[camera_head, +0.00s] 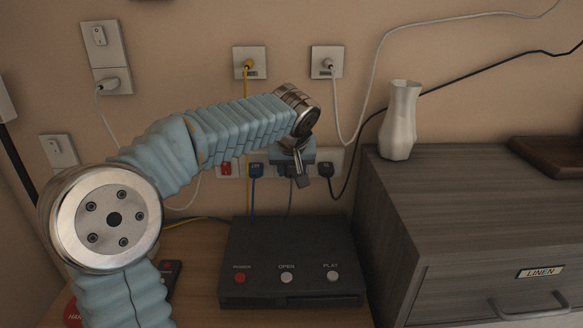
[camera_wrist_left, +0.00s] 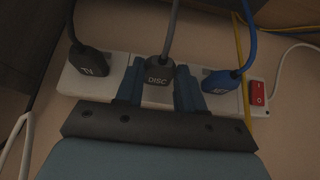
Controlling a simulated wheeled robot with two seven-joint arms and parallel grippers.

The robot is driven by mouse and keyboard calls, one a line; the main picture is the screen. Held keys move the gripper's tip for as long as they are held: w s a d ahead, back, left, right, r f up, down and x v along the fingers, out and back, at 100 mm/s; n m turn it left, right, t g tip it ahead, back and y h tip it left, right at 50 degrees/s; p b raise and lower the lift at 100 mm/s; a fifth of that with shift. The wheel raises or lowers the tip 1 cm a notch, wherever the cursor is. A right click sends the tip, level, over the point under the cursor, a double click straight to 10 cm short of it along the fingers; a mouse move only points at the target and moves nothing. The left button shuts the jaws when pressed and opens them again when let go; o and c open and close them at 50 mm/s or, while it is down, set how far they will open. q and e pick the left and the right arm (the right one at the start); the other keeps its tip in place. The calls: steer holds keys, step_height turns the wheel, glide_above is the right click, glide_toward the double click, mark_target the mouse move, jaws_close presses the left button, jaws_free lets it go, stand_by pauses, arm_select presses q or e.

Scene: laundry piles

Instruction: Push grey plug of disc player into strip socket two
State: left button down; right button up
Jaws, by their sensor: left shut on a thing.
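The white power strip (camera_head: 336,158) is on the wall behind the disc player (camera_head: 290,245), a dark box with POWER, OPEN and PLAY buttons. My left gripper (camera_head: 294,166) is at the strip, largely covering the grey plug in the head view. In the left wrist view the grey plug (camera_wrist_left: 159,73), marked DISC, sits between the blue fingers of my left gripper (camera_wrist_left: 160,82), which is shut on it. The plug is over the strip (camera_wrist_left: 78,82) between two other plugs. I cannot tell whether its pins are fully in. My right gripper is out of view.
A dark TV plug (camera_wrist_left: 90,62) and a blue plug (camera_wrist_left: 220,81) flank the grey one closely. A red switch (camera_wrist_left: 258,93) is at the strip's end. A grey dresser (camera_head: 450,190) with a white vase (camera_head: 400,125) stands right. Wall sockets (camera_head: 327,62) are above.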

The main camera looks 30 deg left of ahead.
arm_select(q)
steer(key=shift+w+a, duration=0.15)
steer(key=shift+w, duration=0.05)
steer(key=c, duration=0.6)
jaws_free()
steer(key=shift+s+d+f, duration=0.1)
steer(key=shift+s+d, duration=0.1)
steer(key=shift+s, duration=0.05)
steer(key=s+d+b, duration=0.4)
steer(key=s, duration=0.3)
steer(key=shift+d, duration=0.15)
steer(key=shift+s, duration=0.1)
